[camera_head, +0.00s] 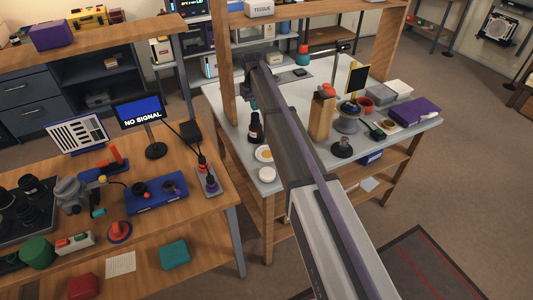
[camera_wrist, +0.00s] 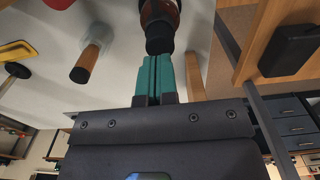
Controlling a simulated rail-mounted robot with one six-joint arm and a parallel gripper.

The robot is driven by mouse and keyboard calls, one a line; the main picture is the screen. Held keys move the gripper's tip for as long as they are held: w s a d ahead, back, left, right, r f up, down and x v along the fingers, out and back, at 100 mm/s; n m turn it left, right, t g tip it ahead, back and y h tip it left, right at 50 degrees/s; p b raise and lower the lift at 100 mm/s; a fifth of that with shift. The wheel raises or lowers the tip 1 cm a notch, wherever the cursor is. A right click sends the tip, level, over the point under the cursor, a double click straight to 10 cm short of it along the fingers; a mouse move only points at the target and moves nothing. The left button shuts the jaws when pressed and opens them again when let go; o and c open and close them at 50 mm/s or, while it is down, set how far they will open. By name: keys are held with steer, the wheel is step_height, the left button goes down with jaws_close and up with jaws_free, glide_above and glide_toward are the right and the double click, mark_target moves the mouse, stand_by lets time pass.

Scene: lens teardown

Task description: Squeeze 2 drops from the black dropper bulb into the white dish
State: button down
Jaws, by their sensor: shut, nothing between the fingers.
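The amber dropper bottle (camera_head: 256,132) stands upright near the left front edge of the light worktop. Its black bulb (camera_wrist: 160,40) is large at the top of the wrist view, with the brown bottle (camera_wrist: 162,10) beyond it. My gripper (camera_wrist: 153,58) has teal fingers pressed together with nothing between them. Their tips appear right by the bulb's end; I cannot tell whether they touch. In the head view my arm hides most of the gripper above the bottle. A white dish (camera_head: 264,148) with a yellow-orange middle sits in front of the bottle, and a plain white round piece (camera_head: 267,174) lies nearer.
The brown bench (camera_head: 200,222) is at left.

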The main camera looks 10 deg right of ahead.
stand_by(0.3)
step_height(320, 180, up, 6)
steer(key=p, duration=0.6)
steer(key=s+m, duration=0.2)
steer(key=s, duration=3.8)
steer(key=shift+s+m, duration=0.3)
steer(key=shift+s, duration=0.1)
